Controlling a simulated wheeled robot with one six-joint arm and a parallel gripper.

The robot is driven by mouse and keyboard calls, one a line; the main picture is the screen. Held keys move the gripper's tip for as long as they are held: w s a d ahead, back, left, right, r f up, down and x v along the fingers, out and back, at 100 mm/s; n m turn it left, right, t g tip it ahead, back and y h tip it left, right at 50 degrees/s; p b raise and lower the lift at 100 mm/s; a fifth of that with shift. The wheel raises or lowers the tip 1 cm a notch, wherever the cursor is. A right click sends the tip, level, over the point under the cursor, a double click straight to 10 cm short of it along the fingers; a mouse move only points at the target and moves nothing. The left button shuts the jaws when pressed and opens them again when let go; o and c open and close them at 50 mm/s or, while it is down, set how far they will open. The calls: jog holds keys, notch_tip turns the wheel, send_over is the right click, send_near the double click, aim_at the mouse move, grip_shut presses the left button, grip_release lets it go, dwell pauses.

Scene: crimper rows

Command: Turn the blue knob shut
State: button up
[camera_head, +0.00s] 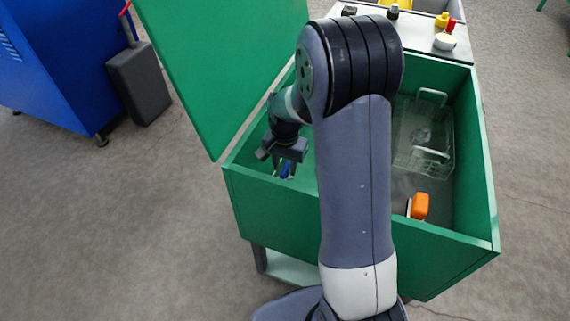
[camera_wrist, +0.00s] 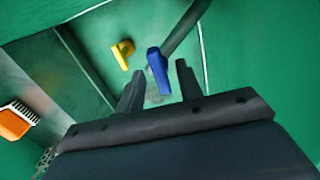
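The blue knob (camera_wrist: 158,70) is a lever-like handle inside the green box, near a grey pipe in the wrist view. In the head view a small part of the blue knob (camera_head: 286,169) shows just below my gripper (camera_head: 282,158). In the wrist view my gripper (camera_wrist: 159,82) is open, with one finger on each side of the blue knob. The knob appears between or just beyond the fingertips; I cannot tell whether they touch it. My arm hides part of the box in the head view.
A yellow knob (camera_wrist: 122,53) is left of the blue one. An orange brush (camera_head: 419,206) and a clear basket (camera_head: 424,135) are in the green box (camera_head: 370,275). Its raised green lid (camera_head: 205,65) stands at the left. The box walls are close to my gripper.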

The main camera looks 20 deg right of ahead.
aim_at(285, 168)
notch_tip(285, 168, up, 11)
jog(key=p, duration=0.1)
jog(key=shift+p, duration=0.35)
jog(key=shift+f, duration=0.15)
notch_tip(285, 168, down, 11)
jog(key=shift+f+b, duration=0.1)
jog(key=shift+b, duration=0.85)
jog(key=shift+n, duration=0.3)
jog(key=shift+r+n, duration=0.25)
jog(key=shift+n, duration=0.65)
